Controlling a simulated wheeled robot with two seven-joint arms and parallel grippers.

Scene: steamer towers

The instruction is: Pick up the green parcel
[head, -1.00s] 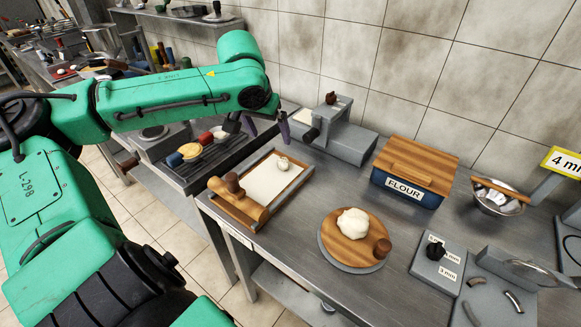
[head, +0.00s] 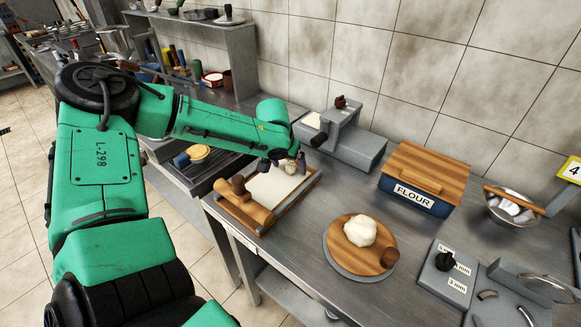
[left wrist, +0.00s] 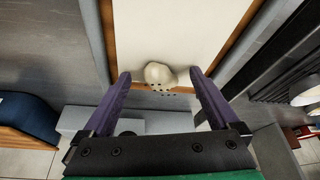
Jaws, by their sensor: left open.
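I see no parcel of green colour. A small pale cream dough parcel with dark specks (head: 289,167) lies at the far end of a white-surfaced, wood-framed tray (head: 275,187). In the left wrist view the parcel (left wrist: 159,75) shows between the tips of my left gripper's purple fingers. My left gripper (left wrist: 160,74) is open, with a gap on both sides of the parcel. In the head view my left gripper (head: 285,161) is low over the tray's far end and partly hides it. My right gripper is not in view.
A wooden rolling pin (head: 244,204) lies across the tray's near end. A grey machine (head: 350,146) stands behind the tray. A flour box (head: 423,175), a round board (head: 345,262) with dough (head: 360,230) and a metal bowl (head: 512,207) stand to the right. Bare steel lies between tray and board.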

